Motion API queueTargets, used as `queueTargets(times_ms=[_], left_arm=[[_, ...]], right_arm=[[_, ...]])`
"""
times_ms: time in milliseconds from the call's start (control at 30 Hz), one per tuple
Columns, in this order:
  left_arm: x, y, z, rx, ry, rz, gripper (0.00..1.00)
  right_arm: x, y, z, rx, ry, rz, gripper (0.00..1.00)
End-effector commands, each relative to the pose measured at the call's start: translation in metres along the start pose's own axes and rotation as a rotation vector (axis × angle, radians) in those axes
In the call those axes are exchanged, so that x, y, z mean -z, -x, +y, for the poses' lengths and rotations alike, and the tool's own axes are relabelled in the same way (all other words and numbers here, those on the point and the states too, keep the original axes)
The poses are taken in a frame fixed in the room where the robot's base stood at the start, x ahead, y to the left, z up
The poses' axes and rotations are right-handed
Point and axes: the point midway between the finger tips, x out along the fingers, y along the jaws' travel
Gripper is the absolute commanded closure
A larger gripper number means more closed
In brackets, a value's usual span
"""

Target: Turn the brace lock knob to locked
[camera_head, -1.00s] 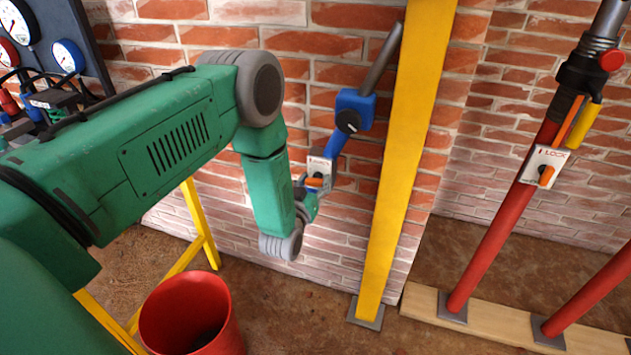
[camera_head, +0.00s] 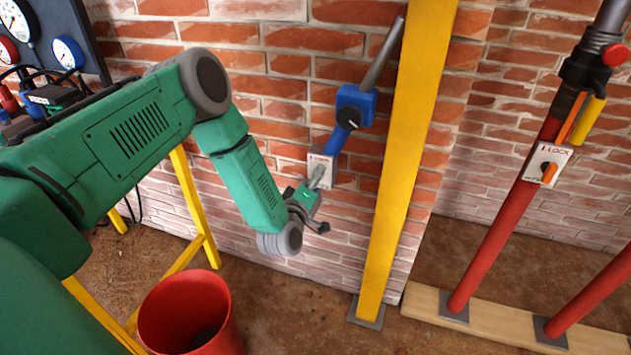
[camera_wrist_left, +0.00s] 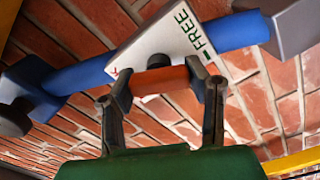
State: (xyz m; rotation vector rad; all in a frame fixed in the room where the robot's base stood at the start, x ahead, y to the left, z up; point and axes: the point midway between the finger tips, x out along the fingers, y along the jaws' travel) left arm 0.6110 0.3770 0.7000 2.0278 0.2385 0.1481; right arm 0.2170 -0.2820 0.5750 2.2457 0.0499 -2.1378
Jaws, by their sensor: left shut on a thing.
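The blue brace (camera_head: 354,106) slants up against the brick wall, left of the yellow post. Its white lock plate (camera_head: 318,157) also shows in the left wrist view (camera_wrist_left: 190,32), with FREE along its right side and a red mark at its left corner. The orange lock knob (camera_wrist_left: 158,79) lies nearly level across that view; in the head view it is hidden. My left gripper (camera_wrist_left: 163,98) is shut on the knob, a finger at each end. In the head view, the gripper (camera_head: 318,180) is at the plate, partly blocking it. My right gripper is out of view.
A yellow post (camera_head: 408,150) stands just right of the brace. A red post with its own LOCK plate (camera_head: 540,160) is farther right. A red bucket (camera_head: 190,315) and yellow stand legs (camera_head: 195,210) are below my left arm. Gauges (camera_head: 67,53) are at the upper left.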

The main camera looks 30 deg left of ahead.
Motion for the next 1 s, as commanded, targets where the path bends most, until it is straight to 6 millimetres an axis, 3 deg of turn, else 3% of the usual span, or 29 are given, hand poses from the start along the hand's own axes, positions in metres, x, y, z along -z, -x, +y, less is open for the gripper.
queueTargets(times_ms=[500, 1000], left_arm=[[0.0, 0.002, -0.008, 0.011, 0.38, 0.002, 0.86], [0.0, 0.003, -0.009, 0.014, 0.481, 0.001, 0.85]], right_arm=[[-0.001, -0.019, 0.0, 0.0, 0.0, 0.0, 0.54], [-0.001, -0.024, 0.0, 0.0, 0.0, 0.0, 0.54]])
